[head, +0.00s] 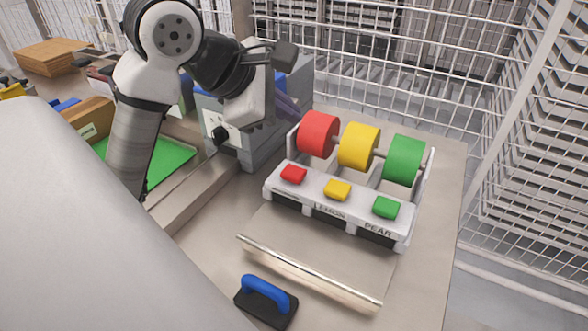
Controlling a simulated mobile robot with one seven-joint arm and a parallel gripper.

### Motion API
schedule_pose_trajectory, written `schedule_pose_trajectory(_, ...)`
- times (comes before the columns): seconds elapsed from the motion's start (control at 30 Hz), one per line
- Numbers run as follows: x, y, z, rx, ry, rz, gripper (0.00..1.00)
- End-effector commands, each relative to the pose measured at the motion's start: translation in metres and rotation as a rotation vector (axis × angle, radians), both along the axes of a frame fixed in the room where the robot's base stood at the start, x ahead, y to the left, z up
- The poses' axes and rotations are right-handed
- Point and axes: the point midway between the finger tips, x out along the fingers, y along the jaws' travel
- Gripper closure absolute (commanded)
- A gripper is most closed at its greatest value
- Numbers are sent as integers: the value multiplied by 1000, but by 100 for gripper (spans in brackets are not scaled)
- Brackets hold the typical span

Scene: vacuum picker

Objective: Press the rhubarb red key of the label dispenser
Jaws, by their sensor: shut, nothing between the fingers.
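The label dispenser (283,191) is a white unit on the bench. It has red, yellow and green keys in a row. The red key (293,174) is at its left end, the yellow key (337,190) in the middle and the green key (385,207) at the right. A red roll (318,134), a yellow roll (359,146) and a green roll (404,159) sit behind them. My gripper (285,56) is the dark end of my arm, up and left of the red roll, apart from the keys. It is shut and empty; its fingertips are hard to make out.
A grey machine (245,153) with a knob stands left of the dispenser. A metal bar (308,273) and a blue-handled black block (265,300) lie in front. A green tray (172,160) is at the left. Wire mesh (400,70) stands behind the bench (420,290).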

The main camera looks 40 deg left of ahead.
Motion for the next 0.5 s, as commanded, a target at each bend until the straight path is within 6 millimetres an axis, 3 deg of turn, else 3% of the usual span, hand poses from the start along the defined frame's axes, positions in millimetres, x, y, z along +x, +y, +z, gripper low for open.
schedule_pose_trajectory(0.5, 0, 0, -66, -1, -1, 1, 100)
